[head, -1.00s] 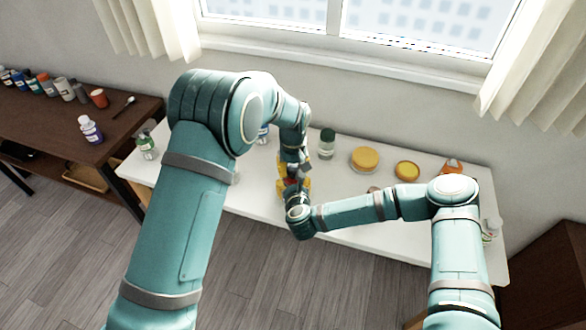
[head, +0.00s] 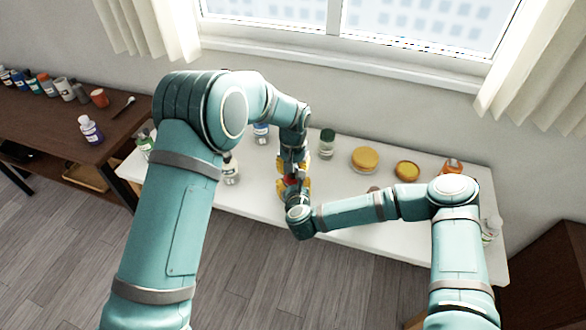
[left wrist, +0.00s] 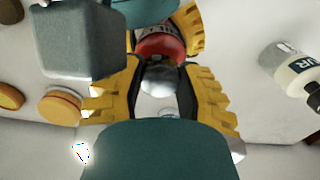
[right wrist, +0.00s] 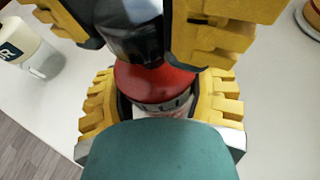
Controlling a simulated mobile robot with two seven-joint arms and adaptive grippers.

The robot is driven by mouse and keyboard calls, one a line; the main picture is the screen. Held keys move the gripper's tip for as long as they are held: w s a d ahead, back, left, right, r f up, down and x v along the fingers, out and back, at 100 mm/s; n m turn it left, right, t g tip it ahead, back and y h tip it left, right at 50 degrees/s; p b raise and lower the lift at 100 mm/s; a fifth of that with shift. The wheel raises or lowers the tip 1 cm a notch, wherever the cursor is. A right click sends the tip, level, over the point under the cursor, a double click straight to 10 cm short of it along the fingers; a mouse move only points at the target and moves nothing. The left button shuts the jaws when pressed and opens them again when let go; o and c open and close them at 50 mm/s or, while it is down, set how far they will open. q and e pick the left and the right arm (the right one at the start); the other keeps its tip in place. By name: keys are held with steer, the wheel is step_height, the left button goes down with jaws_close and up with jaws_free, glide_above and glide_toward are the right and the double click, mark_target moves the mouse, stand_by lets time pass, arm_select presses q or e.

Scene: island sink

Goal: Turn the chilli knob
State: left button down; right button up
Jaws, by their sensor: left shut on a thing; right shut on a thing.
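The chilli grinder shows in the right wrist view as a red collar (right wrist: 155,80) above a pale label (right wrist: 165,108) ending in "LLI". Its shiny knob (right wrist: 130,25) is on top; the left wrist view shows it as a silver dome (left wrist: 160,80). My left gripper (head: 293,163) comes from above and is shut on the knob, a finger on each side. My right gripper (head: 293,187) is shut on the body below the red collar. In the head view, both grippers mostly hide the grinder.
On the white table (head: 255,200) stand a white-capped bottle (head: 231,170), a green-capped jar (head: 327,144), two yellow-lidded containers (head: 365,159) (head: 407,170) and an orange item (head: 452,166). A dark table (head: 60,125) with several bottles is at left. The window is behind.

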arm_select(q)
steer(key=c, duration=0.5)
jaws_free()
steer(key=shift+r, duration=0.1)
step_height(320, 180, up, 12)
